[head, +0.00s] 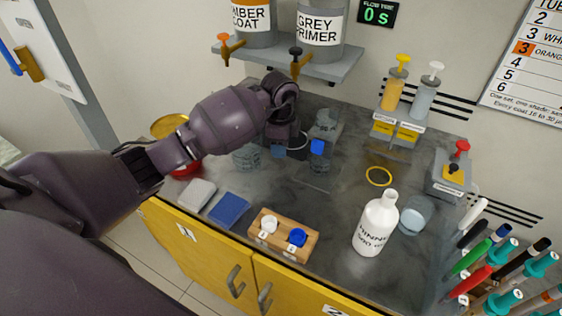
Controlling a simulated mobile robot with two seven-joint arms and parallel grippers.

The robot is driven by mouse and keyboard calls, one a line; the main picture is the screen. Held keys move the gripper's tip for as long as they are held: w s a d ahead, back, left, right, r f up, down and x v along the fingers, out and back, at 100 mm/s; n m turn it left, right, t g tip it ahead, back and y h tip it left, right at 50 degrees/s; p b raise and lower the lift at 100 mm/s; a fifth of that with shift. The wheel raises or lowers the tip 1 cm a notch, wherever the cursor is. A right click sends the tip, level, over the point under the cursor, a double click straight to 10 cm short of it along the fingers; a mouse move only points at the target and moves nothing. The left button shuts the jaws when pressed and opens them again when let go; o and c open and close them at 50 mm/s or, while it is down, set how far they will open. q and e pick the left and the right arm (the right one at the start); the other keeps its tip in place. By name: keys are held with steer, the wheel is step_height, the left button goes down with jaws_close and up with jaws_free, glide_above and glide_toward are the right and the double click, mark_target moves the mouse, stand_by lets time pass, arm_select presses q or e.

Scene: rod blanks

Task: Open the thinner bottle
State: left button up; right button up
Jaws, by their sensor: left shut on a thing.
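The white thinner bottle (374,230) stands upright on the dark counter at front right, its printed label facing me. Its narrow white neck is at the top. I cannot tell whether a cap is on it. My left gripper (297,148) is at the back middle of the counter, well to the left of and behind the bottle, not touching it. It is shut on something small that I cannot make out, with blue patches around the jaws. My right gripper is not in view.
A wooden block (283,236) with white and blue knobs sits at the front edge. A clear cup (415,215) stands just right of the bottle. A yellow ring (379,176) lies behind it. Pens and markers (490,262) crowd the right. Pump bottles (393,90) stand at the back.

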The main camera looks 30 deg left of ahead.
mark_target(280, 168)
arm_select(q)
step_height(280, 168, down, 6)
steer(key=shift+r+b, duration=0.1)
steer(key=shift+b, duration=0.5)
steer(key=o, duration=1)
